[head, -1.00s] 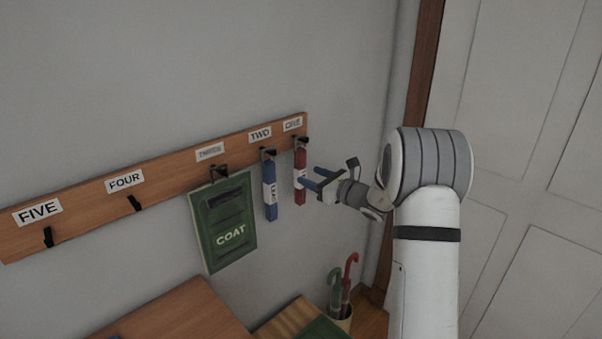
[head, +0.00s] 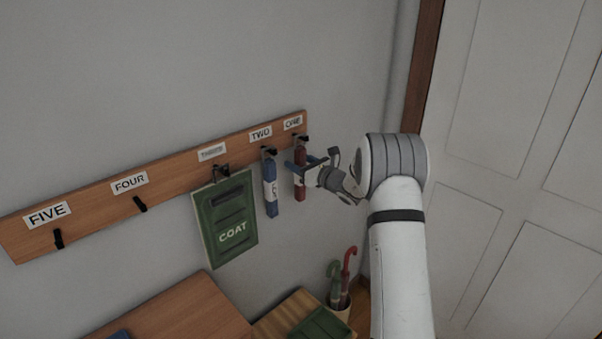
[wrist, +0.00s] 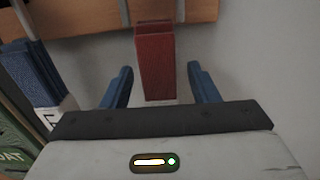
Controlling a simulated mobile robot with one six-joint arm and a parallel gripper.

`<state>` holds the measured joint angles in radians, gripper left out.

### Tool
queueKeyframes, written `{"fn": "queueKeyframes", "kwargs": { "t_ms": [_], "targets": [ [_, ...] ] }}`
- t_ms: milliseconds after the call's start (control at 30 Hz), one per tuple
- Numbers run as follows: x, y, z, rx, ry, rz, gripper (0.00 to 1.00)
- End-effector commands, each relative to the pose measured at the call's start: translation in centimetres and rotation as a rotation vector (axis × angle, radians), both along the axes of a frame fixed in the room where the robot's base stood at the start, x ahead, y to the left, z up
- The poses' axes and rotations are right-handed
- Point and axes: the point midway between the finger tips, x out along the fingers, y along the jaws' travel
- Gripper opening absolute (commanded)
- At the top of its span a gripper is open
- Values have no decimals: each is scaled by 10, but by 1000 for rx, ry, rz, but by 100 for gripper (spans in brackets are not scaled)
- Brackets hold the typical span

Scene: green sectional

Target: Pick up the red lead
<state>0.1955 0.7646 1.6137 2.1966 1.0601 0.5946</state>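The red lead (head: 300,191) hangs from the hook under the ONE label at the right end of the wooden rail. In the wrist view the red lead (wrist: 155,62) lies ahead, roughly centred between my blue fingertips. My gripper (head: 302,166) is at the red lead in the head view, coming from the right, with part of the lead hidden behind it. In the wrist view my gripper (wrist: 160,85) is open, with a gap between each finger and the lead.
A blue lead (head: 270,188) hangs just left on hook TWO. A green COAT bag (head: 228,215) hangs on hook THREE. Hooks FOUR and FIVE on the rail (head: 98,211) are empty. Umbrellas (head: 347,268) stand in a pot below, near the door (head: 505,130).

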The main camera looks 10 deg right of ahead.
Motion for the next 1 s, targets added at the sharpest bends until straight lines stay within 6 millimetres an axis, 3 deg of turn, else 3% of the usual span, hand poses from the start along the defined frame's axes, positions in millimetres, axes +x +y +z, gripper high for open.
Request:
{"fn": "queueKeyframes", "kwargs": {
  "t_ms": [600,1000],
  "targets": [
    [0,-1,0,1,-1,-1,5],
    [0,-1,8,0,-4,-1,5]
  ]
}}
